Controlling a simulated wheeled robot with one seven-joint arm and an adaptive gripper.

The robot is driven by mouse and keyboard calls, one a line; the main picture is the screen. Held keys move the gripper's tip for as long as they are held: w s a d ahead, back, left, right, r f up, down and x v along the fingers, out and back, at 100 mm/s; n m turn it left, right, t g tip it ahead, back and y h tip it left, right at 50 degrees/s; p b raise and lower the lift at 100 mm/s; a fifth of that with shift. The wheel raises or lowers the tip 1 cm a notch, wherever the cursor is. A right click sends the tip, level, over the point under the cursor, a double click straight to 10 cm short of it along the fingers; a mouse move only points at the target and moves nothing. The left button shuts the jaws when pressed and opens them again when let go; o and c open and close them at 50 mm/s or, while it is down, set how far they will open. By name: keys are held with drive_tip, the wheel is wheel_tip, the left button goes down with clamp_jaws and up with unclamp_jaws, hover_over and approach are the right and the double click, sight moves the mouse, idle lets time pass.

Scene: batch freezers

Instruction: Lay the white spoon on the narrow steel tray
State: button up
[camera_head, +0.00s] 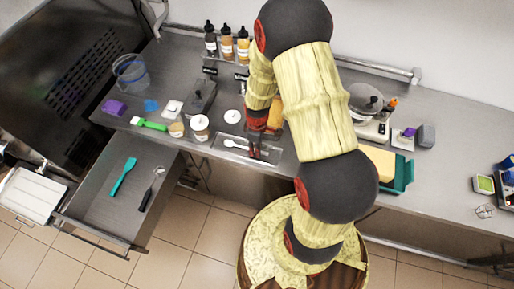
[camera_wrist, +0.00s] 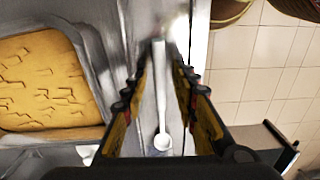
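The white spoon (camera_head: 236,145) lies on the narrow steel tray (camera_head: 219,149) near the counter's front edge, its bowl to the left. In the wrist view the spoon (camera_wrist: 161,108) lies lengthwise between my fingers, bowl nearest the camera. A clear gap shows on both sides of its handle. My gripper (camera_head: 259,151) points down over the right part of the tray. In the wrist view my gripper (camera_wrist: 161,72) is open, with nothing pinched. The handle's far end is blurred in glare, and my gripper hides part of the tray.
A pan with a yellow-orange slab (camera_wrist: 42,75) is beside my gripper. An open drawer (camera_head: 93,198) holds a teal spatula (camera_head: 124,175) and a dark-handled scoop (camera_head: 150,190).

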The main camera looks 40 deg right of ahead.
drive_tip(key=a+r+m+t, duration=0.2)
drive_tip(key=a+r, duration=0.1)
drive_tip(key=r, duration=1.9)
drive_tip(key=s+a+r+m+t, duration=0.2)
drive_tip(key=s+a+r, duration=0.2)
drive_tip(key=r, duration=0.5)
drive_tip(key=s+a+r+m+t, duration=0.1)
drive_tip(key=s+a+r+m, duration=0.2)
drive_tip(key=s+a+r, duration=0.2)
drive_tip(key=s+r, duration=0.3)
drive_tip(key=r, duration=0.2)
drive_tip(key=shift+s+m+t+p, duration=0.15)
drive_tip(key=shift+m+t+p, duration=0.15)
drive_tip(key=shift+t+p, duration=0.1)
drive_tip(key=shift+r, duration=0.1)
